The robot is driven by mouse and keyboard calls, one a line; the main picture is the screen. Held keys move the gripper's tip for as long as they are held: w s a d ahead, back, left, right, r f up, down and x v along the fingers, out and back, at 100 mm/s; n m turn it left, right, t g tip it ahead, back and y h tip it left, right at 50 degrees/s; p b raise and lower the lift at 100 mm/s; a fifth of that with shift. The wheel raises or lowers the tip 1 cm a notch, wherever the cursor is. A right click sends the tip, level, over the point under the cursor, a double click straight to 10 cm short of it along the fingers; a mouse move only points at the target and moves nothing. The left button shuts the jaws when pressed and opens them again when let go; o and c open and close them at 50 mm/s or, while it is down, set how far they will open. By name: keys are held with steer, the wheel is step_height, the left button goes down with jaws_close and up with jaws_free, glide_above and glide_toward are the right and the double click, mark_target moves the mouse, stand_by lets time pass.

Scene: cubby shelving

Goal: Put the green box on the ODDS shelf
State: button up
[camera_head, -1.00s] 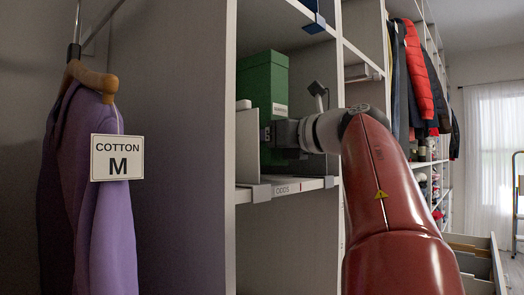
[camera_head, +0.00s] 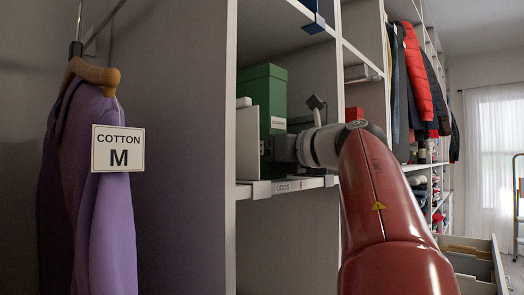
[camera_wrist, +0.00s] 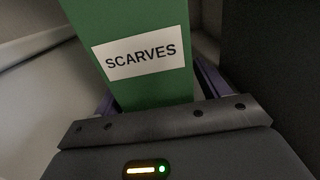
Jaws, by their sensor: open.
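The green box (camera_head: 263,90), labelled SCARVES, stands upright in the cubby whose front edge carries the ODDS label (camera_head: 283,187). Its base is partly hidden by a white panel and the shelf edge; it appears to rest on the ODDS shelf (camera_head: 310,183). My gripper (camera_head: 268,150) reaches into the cubby at the box's front, below its label. In the wrist view, the green box (camera_wrist: 140,25) sits between the two open fingers of my gripper (camera_wrist: 158,92), one on each side. Whether the fingers touch its sides cannot be told.
A white upright panel (camera_head: 248,145) stands left of the box, close to it. Cubby walls flank both sides. A purple garment (camera_head: 100,220) with a COTTON M tag (camera_head: 118,148) hangs at left. A red box (camera_head: 354,114) sits in a cubby to the right. An open drawer (camera_head: 470,260) is lower right.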

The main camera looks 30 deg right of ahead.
steer(key=shift+r, duration=0.2)
steer(key=shift+s+d+f, duration=0.1)
steer(key=shift+s, duration=0.2)
steer(key=b+v, duration=0.1)
steer(key=v, duration=1)
steer(key=shift+s+b, duration=0.25)
steer(key=shift+b, duration=0.05)
